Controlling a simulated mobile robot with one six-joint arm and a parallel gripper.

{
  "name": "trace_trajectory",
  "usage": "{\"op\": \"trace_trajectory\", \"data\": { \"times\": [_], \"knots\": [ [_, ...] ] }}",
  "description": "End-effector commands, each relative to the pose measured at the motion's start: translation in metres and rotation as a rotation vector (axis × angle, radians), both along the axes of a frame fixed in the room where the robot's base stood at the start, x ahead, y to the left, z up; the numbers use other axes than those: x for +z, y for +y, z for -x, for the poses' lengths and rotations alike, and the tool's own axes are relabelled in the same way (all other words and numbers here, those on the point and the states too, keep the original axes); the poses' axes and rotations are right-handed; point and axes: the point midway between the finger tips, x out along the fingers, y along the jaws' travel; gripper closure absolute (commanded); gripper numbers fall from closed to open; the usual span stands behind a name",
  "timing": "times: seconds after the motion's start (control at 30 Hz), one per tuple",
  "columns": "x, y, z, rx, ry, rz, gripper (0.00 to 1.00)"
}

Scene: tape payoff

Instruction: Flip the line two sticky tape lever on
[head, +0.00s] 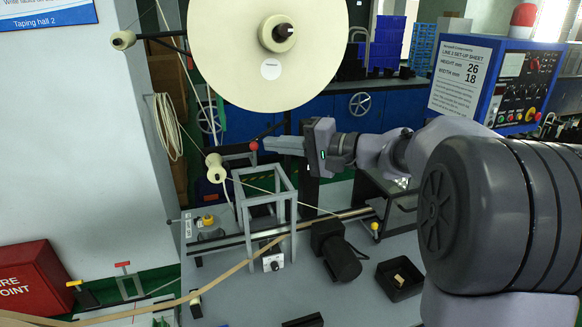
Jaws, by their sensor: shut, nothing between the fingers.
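A black lever with a red ball knob (254,145) shows below the large cream tape reel (262,45). My gripper (267,145) points left, its fingers shut with nothing between them. The fingertips are right beside the red knob in the picture; I cannot tell whether they touch it. No label is readable on this lever, so I cannot confirm which one it is.
A grey open frame (265,190) stands below my gripper, with a cream guide roller (215,165) to its left. A black motor-like unit (337,250) and black tray (400,279) lie right. A control panel (507,88) stands at the back right.

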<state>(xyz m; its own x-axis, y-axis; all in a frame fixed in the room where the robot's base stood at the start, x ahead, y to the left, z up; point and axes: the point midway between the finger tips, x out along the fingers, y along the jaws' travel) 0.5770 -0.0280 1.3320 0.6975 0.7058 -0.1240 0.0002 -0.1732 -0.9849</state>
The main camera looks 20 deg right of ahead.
Motion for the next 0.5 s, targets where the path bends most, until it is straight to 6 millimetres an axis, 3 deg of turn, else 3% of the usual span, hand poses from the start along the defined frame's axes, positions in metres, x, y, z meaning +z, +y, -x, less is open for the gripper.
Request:
{"op": "trace_trajectory", "data": {
  "times": [0.5],
  "knots": [
    [0.0056, 0.0095, 0.0000, 0.000, 0.000, 0.141, 1.00]
  ]
}}
